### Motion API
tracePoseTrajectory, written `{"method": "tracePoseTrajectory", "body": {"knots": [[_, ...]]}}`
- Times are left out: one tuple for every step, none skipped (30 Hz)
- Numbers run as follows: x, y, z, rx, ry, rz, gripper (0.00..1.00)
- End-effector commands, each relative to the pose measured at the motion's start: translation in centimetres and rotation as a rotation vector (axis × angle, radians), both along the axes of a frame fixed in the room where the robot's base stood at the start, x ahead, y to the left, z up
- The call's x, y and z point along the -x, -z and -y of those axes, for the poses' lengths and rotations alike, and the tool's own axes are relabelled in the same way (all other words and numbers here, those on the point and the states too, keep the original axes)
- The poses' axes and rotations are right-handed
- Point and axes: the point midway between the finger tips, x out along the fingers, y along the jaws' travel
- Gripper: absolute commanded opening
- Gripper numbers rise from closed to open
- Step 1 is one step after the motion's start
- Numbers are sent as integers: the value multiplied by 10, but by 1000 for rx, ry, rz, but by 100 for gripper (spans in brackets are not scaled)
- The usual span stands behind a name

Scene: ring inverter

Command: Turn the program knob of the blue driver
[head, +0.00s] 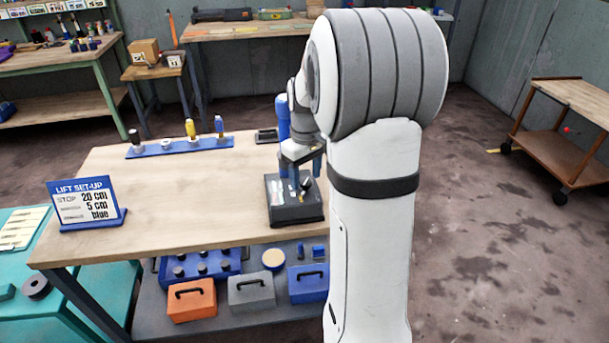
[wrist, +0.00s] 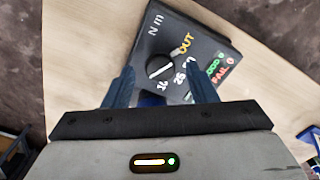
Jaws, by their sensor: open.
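In the wrist view a dark box carries a round black knob (wrist: 160,67) with a white line running from lower left to upper right. White marks "Nm", "16" and "25" and a yellow "OUT" surround it. The same dark box (head: 293,213) stands at the table's right side in the head view. My gripper (wrist: 160,70) is open, its two blue fingers on either side of the knob in the picture. I cannot tell whether they touch it. A blue-bodied driver-like tool (head: 219,125) stands in the rack; whether it is the blue driver is unclear.
A blue rack (head: 178,147) at the table's back edge holds several upright items. A "LIFT SET-UP" sign (head: 85,204) stands at the left. The table's middle (head: 185,200) is clear. Toolboxes (head: 251,291) sit on the shelf below. Green "GOOD 0" and red "FAIL 0" readouts (wrist: 219,71) show beside the knob.

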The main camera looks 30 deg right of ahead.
Motion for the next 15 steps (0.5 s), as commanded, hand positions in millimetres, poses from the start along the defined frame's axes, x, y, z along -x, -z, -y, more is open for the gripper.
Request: {"method": "tracePoseTrajectory", "body": {"knots": [[0, 4, 0, -1, 0, -1, 52], [0, 5, 0, -1, 0, -1, 52], [0, 6, 0, 0, 0, 0, 52], [0, 7, 0, 0, -1, 0, 52], [0, 7, 0, 0, -1, 0, 52], [0, 8, -1, 0, -1, 0, 52], [0, 7, -1, 0, -1, 0, 52], [0, 7, -1, 0, -1, 0, 52], [0, 7, -1, 0, -1, 0, 52], [0, 7, -1, 0, -1, 0, 52], [0, 7, -1, 0, -1, 0, 51], [0, 7, -1, 0, -1, 0, 48], [0, 7, -1, 0, -1, 0, 45], [0, 7, -1, 0, -1, 0, 43], [0, 7, -1, 0, -1, 0, 40]]}}
